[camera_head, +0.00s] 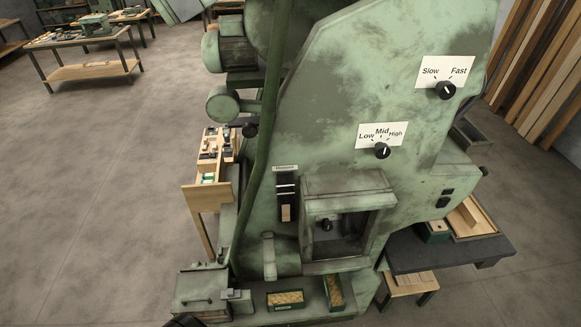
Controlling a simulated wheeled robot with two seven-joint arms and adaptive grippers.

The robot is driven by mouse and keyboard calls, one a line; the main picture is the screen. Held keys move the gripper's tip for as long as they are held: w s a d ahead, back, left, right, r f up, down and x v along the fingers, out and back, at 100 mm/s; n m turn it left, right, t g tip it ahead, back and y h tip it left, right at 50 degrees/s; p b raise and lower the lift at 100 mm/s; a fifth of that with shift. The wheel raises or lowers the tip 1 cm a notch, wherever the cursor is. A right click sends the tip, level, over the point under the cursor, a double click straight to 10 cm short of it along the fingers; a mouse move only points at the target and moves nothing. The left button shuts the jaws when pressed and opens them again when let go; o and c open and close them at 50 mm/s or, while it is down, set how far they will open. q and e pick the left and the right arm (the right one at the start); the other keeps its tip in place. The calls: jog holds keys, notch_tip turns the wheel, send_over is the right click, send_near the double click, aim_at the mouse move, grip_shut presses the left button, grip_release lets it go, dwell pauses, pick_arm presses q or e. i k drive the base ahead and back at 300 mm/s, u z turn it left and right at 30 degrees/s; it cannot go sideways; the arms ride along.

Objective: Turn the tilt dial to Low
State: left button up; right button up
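The tilt dial (382,151) is a round black knob on the front of the green machine (330,110). A white label plate (369,143) behind it reads Low, Mid and High from left to right. The knob's white mark points up and slightly right, toward the Mid to High side; the exact setting is too small to tell. Nothing touches the dial. Neither of my grippers is clearly in view. A small dark shape at the bottom edge, left of the middle, is cut off and I cannot tell what it is.
A second black dial (446,90), labelled Slow and Fast, sits higher at right. Below are a black switch (286,197), a framed opening (346,186) and green trays (285,299). A dark side table (460,252) stands at right. The floor at left is free.

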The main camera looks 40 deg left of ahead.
aim_at(381, 150)
jog(key=u, duration=2.65)
jog(key=k, duration=1.05)
jog(key=z, duration=1.1)
